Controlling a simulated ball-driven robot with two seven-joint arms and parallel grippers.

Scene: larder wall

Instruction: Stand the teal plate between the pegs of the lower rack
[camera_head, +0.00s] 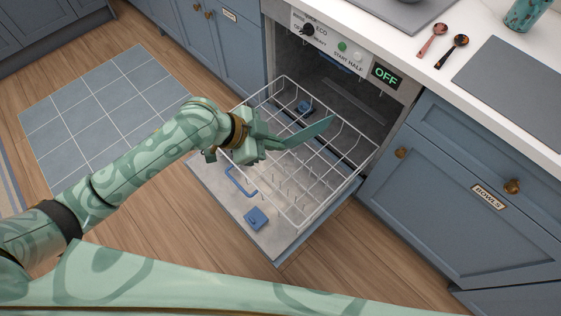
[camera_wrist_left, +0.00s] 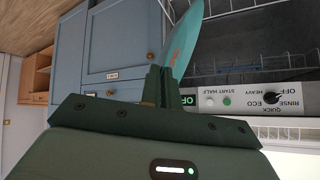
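The teal plate (camera_head: 308,131) is held by its edge in my left gripper (camera_head: 266,142), which is shut on it. In the head view the plate looks thin and nearly edge-on, above the white wire lower rack (camera_head: 338,190). The rack is pulled out over the open dishwasher door, and its thin upright pegs (camera_head: 287,186) show below the plate. Whether the plate touches any peg cannot be told. In the left wrist view the plate (camera_wrist_left: 184,38) rises from between the fingers (camera_wrist_left: 158,84). My right gripper is not in view.
The open dishwasher door (camera_head: 272,238) carries a blue block (camera_head: 256,217). A blue handle (camera_head: 238,181) is at the rack's front. The worktop at right holds two spoons (camera_head: 433,40), a dark mat (camera_head: 515,85) and a teal cup (camera_head: 526,14). Drawers (camera_head: 480,185) stand right of the rack.

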